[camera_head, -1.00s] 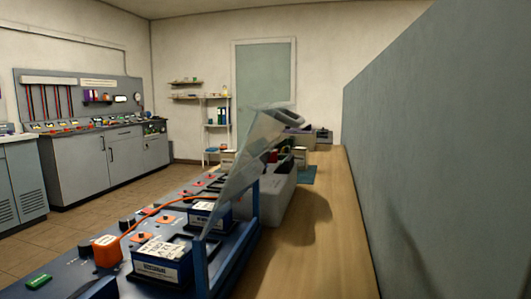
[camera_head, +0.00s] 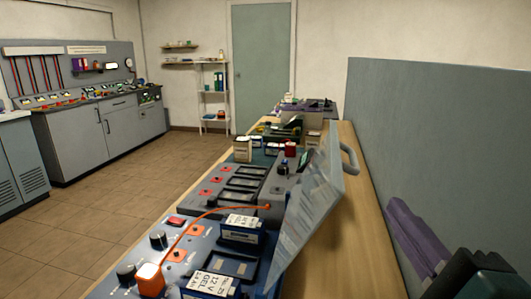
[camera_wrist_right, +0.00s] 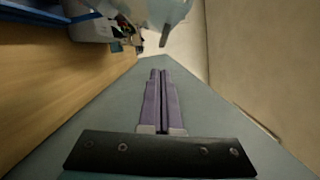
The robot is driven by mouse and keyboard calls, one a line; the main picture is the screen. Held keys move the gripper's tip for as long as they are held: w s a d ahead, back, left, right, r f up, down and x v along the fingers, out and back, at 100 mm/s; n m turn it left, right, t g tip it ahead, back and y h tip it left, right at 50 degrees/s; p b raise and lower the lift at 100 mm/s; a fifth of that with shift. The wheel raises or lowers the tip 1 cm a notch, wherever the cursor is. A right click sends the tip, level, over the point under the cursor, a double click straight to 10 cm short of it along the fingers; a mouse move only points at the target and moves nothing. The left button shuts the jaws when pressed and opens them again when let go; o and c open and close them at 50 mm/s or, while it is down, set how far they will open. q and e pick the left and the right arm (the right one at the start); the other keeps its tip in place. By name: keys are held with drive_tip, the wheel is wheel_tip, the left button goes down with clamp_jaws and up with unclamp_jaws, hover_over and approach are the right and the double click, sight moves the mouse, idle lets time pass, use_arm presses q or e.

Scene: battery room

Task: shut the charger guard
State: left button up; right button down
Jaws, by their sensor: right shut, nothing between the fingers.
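The charger guard (camera_head: 312,205) is a clear tilted panel with a grey handle (camera_head: 350,160) at its upper right. It stands raised along the right side of the blue charger (camera_head: 205,245), leaning right over the bench. White-labelled batteries (camera_head: 242,226) sit in the charger, uncovered from above. My right gripper (camera_head: 398,207), with purple fingers, is at the lower right, beside the grey partition and apart from the guard. In the right wrist view its fingers (camera_wrist_right: 160,75) are shut and empty, with the clear guard (camera_wrist_right: 168,10) beyond them at the top. My left gripper is not in view.
A tall grey partition (camera_head: 440,140) borders the wooden bench (camera_head: 352,235) on the right. A grey unit and several small items stand behind the charger. The bench strip between guard and partition is clear. Open floor (camera_head: 125,190) lies left.

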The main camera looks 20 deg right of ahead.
drive_tip(key=p+x, duration=0.1)
drive_tip(key=x, duration=0.9)
drive_tip(key=shift+d, duration=0.25)
drive_tip(key=shift+s+r+p, duration=0.1)
drive_tip(key=shift+s+p, duration=0.05)
drive_tip(key=shift+p, duration=0.15)
